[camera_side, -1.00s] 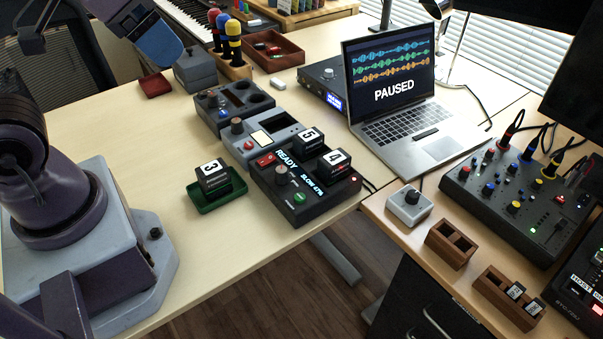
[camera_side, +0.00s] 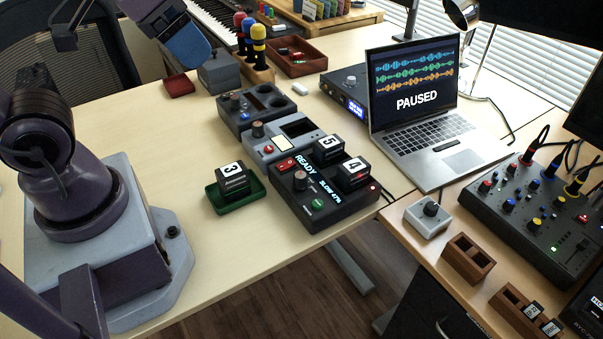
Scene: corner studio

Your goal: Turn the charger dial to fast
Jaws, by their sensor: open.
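The black charger (camera_side: 342,212) sits on the light wooden table, with batteries 5 (camera_side: 328,149) and 4 (camera_side: 353,174) standing in its bays. Its display (camera_side: 318,178) reads READY and SLOW with a percentage, apparently 47%. The round dark dial (camera_side: 300,181) is on the charger's left part; its pointer is too small to read. A green button (camera_side: 317,204) is in front of the dial. A blue-grey part of my arm shows at the upper left, cut by the top edge. My gripper's fingers are out of the frame, and nothing touches the charger.
Battery 3 (camera_side: 233,180) stands in a green tray (camera_side: 240,204) left of the charger. A grey device (camera_side: 266,155) and another with round wells (camera_side: 241,118) stand behind it. The laptop (camera_side: 432,137) reads PAUSED. Table is clear in front of the green tray.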

